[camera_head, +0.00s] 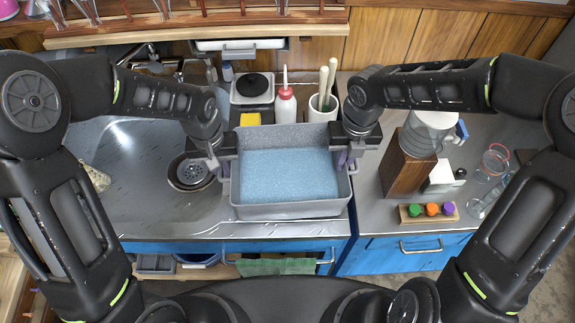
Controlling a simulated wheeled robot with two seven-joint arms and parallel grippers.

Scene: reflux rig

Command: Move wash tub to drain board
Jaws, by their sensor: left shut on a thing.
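The wash tub (290,211) is a grey rectangular basin filled with a speckled blue surface. It is in the middle of the head view, upright, right of the sink. My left gripper (222,165) is shut on the tub's left rim. My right gripper (347,157) is at the tub's right rim; its fingers are too small and dark to tell whether they grip. The steel drain board (205,222) shows to the left of and in front of the tub. I cannot tell whether the tub's base touches it.
The sink (135,165) with its drain strainer (190,172) lies to the left. Behind the tub stand a red-capped bottle (285,103), a utensil crock (322,106) and a yellow sponge (250,119). On the right counter are a wooden block (405,165) and a rack of coloured caps (430,212).

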